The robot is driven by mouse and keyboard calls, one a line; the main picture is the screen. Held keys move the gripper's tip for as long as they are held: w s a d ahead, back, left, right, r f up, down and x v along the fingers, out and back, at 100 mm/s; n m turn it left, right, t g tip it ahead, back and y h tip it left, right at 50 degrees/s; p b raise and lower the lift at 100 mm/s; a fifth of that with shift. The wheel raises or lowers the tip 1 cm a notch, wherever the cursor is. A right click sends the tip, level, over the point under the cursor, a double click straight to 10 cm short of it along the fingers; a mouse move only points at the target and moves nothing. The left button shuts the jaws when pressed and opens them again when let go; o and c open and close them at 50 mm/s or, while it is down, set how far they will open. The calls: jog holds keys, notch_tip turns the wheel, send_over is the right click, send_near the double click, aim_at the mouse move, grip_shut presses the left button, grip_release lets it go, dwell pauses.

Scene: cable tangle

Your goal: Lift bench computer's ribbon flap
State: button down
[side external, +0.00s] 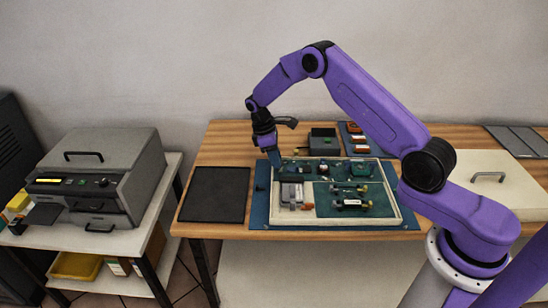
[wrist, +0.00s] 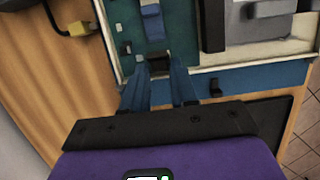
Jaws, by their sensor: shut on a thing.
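The bench computer (side external: 388,172) is a shallow cream tray of green boards and parts, lying on a blue mat. My gripper (side external: 275,164) reaches down at the tray's back left corner. In the wrist view, the blue fingers of my gripper (wrist: 160,68) are shut on a small dark piece, which looks like the ribbon flap (wrist: 159,66), at the edge of a green board (wrist: 125,22). A blue strip (wrist: 152,22) on the board runs toward the fingertips. The fingers hide part of the flap, and I cannot tell how far it is raised.
A black pad (side external: 214,195) lies left of the mat. A dark open box (side external: 323,141) and a blue tray with orange-labelled parts (side external: 355,140) stand behind. A yellow cable plug (wrist: 82,28) lies near the board. A cream lid with a handle (side external: 500,190) is at right.

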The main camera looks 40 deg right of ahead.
dwell(0.3)
jog(key=c, duration=1)
grip_release()
jog(key=shift+r, duration=0.15)
jog(key=v, duration=1.7)
jog(key=shift+r, duration=0.15)
